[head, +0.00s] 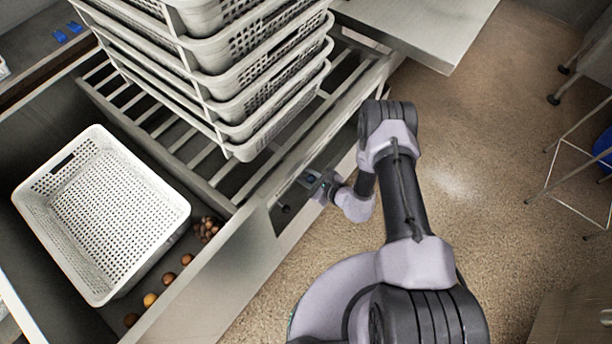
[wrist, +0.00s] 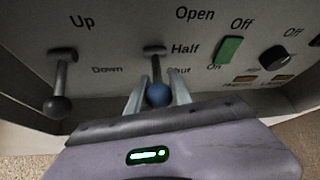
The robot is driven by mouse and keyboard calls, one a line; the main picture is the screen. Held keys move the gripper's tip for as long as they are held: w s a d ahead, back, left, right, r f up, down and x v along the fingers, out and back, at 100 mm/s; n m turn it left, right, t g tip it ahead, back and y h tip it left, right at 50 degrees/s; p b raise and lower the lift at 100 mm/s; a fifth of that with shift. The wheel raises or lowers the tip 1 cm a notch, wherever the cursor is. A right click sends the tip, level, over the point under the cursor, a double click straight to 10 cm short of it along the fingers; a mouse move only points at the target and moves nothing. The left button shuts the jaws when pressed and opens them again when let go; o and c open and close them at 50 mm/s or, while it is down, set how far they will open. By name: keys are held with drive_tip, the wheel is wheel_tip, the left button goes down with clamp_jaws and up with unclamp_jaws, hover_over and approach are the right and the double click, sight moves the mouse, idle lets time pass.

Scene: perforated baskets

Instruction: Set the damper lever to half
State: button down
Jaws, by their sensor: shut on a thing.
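The damper lever (wrist: 155,70) is in the wrist view, on a grey panel beside the printed words Open, Half and Shut. Its stem meets the panel about level with Half, and its blue ball knob (wrist: 158,95) shows lower in the picture. The lever points out toward me, so I cannot tell its exact setting. My gripper (wrist: 157,97) is shut on the blue knob, one finger on each side. In the head view my gripper (head: 321,187) is at the panel on the counter's front; the lever is too small to make out there.
Left of the lever is a dark-knobbed Up/Down lever (wrist: 60,85). To its right are a green switch (wrist: 230,50) and a black rotary knob (wrist: 273,59). A basket stack (head: 245,110) stands above the panel, and a white basket (head: 105,215) sits in the bin at left. Open floor lies right.

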drive_tip(key=c, duration=1.1)
unclamp_jaws()
drive_tip(key=shift+c, duration=0.2)
drive_tip(key=p+v, duration=0.5)
drive_tip(key=v, duration=1.2)
drive_tip(key=shift+s, duration=0.2)
drive_tip(key=shift+r, duration=0.1)
